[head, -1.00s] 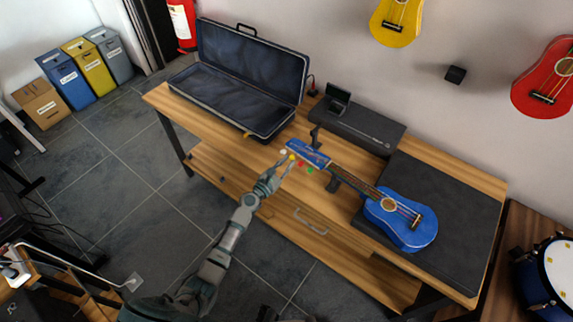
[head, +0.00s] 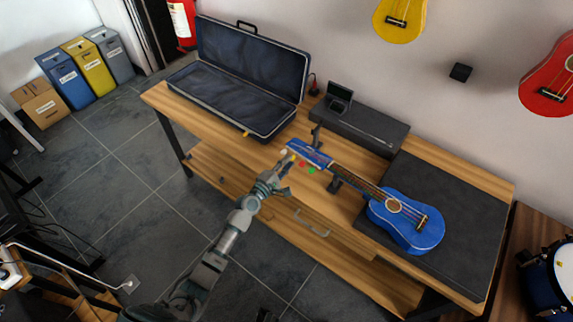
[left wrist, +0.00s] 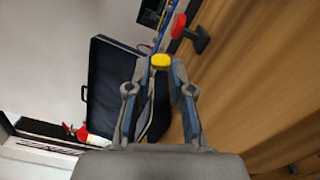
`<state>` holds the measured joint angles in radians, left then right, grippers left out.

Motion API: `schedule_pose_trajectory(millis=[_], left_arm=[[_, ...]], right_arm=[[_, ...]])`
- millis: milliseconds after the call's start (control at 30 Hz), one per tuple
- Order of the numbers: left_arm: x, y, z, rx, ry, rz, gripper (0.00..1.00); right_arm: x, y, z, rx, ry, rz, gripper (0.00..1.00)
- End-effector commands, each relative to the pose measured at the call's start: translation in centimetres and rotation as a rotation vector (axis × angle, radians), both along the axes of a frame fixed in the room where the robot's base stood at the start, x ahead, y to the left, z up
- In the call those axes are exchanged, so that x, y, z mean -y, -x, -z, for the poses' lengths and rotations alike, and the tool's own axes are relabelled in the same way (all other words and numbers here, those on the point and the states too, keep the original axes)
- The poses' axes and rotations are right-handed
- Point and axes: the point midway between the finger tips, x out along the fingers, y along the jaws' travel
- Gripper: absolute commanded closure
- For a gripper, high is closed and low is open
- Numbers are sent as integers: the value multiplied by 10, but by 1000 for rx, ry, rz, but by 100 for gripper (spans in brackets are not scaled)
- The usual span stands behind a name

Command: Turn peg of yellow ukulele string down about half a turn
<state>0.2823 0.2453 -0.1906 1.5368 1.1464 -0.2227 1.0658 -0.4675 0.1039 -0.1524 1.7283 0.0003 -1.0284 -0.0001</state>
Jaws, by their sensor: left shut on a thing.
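A blue ukulele (head: 410,222) lies on the workbench with its neck resting on a small dark stand and its headstock (head: 307,152) toward the left. Coloured pegs stick out along the headstock's near side, among them a red peg (head: 302,164) and a green peg (head: 312,169). My left gripper (head: 288,169) reaches in from below at the headstock. In the left wrist view the yellow peg (left wrist: 160,61) sits between the fingertips, and the gripper (left wrist: 161,70) is shut on it. The red peg (left wrist: 179,26) is just beyond. My right gripper is not in view.
An open dark case (head: 235,92) lies on the bench left of the headstock. A dark box (head: 365,125) with a small device (head: 339,98) stands behind the neck. A dark mat (head: 470,225) lies under the body. A drawer handle (head: 311,223) is on the bench front.

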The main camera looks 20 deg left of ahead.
Motion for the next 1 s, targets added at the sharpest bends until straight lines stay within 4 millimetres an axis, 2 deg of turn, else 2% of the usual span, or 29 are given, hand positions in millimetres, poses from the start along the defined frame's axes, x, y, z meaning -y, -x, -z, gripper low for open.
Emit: schedule_pose_trajectory(millis=[400, 800, 1000], left_arm=[[2, 1, 2, 134, -374, 4, 100], [1, 1, 2, 264, -731, 3, 100], [1, 1, 2, 328, -911, 3, 100]], right_arm=[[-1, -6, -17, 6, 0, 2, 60], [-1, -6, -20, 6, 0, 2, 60], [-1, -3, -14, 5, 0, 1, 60]])
